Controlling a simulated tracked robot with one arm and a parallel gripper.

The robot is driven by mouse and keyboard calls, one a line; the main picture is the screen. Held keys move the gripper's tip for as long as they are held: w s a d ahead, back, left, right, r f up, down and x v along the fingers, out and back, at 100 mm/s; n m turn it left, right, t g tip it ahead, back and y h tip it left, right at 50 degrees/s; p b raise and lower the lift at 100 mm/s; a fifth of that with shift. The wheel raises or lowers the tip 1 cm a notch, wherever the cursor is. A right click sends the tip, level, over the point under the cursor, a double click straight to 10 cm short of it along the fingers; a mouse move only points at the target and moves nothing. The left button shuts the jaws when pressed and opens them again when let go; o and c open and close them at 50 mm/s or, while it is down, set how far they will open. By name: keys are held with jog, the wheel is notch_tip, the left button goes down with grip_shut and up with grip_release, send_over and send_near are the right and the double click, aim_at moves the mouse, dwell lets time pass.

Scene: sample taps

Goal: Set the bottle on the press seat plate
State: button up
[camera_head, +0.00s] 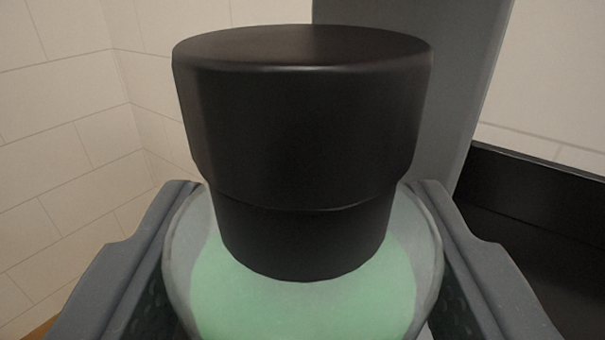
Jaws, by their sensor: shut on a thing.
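The bottle (305,300) is close in front of the camera, with a pale green body and clear shoulder at the bottom of the view. A large black cap or stopper (300,130) rises above it and fills the middle. My gripper (303,235) has one grey finger on each side of the bottle and is shut on its body. The bottle looks roughly upright. Its base is hidden below the frame. I cannot make out the press seat plate.
A grey upright column (445,80) stands behind the cap to the right. A black ledge or panel (530,200) lies at the right. Pale tiled walls (60,110) meet in a corner at the left.

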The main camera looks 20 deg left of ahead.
jog(key=x, duration=0.3)
jog(key=shift+a, duration=0.15)
jog(key=shift+f, duration=0.85)
jog(key=shift+r, duration=0.1)
jog(key=o, duration=1.1)
jog(key=shift+o, duration=0.2)
jog(key=v, duration=1.2)
jog(key=shift+b, duration=0.3)
